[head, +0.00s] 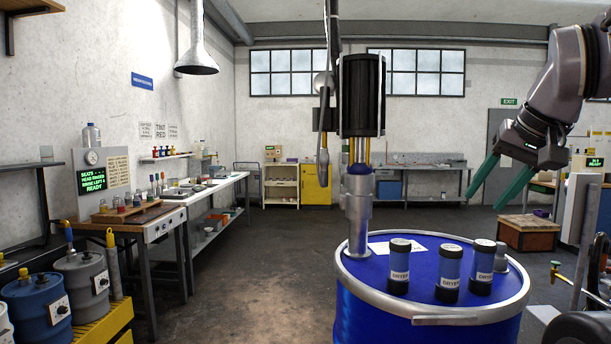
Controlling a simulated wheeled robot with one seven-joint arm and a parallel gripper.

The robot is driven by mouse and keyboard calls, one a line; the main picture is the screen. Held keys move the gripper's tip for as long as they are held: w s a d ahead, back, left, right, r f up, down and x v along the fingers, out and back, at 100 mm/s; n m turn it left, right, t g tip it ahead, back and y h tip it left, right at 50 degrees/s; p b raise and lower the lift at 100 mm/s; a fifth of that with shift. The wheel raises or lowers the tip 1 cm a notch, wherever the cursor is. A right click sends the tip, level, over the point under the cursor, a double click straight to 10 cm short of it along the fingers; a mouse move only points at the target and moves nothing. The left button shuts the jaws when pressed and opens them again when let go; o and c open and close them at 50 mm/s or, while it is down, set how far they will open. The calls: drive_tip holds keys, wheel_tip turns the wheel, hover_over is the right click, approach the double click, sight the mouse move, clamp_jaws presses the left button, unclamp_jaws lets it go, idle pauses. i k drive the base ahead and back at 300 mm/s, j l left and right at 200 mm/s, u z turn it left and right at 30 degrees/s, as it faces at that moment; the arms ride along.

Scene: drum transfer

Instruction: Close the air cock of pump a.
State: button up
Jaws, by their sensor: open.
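A pump with a black cylindrical motor (361,95) and a grey metal tube stands upright in the top of a blue drum (375,312). A grey lever-like part with a round knob (323,84) hangs at its left side, along a hose from above; I cannot tell whether this is the air cock. No letter marking pump a is readable. My gripper (484,202) is at the upper right, its green fingers apart and empty, pointing down and left. It is to the right of the pump, clear of it.
Several dark cylinders with white labels (399,268) and a paper sheet (398,247) are on the drum lid. A small brass tap (556,268) shows at the right edge. Grey and blue canisters (83,277) stand lower left beside a bench (130,222). The middle floor is clear.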

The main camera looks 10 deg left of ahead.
sight(327, 177)
drive_tip(key=j+z, duration=0.15)
drive_tip(key=j, duration=0.3)
drive_tip(key=j+z, duration=0.15)
drive_tip(key=j, duration=0.3)
drive_tip(key=k+j+z, duration=0.2)
drive_tip(key=j, duration=0.25)
drive_tip(key=j+z, duration=0.15)
drive_tip(key=j, duration=0.35)
drive_tip(key=k+j+z, duration=0.15)
drive_tip(key=j, duration=0.25)
drive_tip(key=i+j+z, duration=0.2)
drive_tip(key=j+z, duration=0.2)
drive_tip(key=j, duration=0.6)
drive_tip(key=j+z, duration=0.4)
drive_tip(key=j, duration=0.55)
drive_tip(key=j+z, duration=0.3)
drive_tip(key=j, duration=1.3)
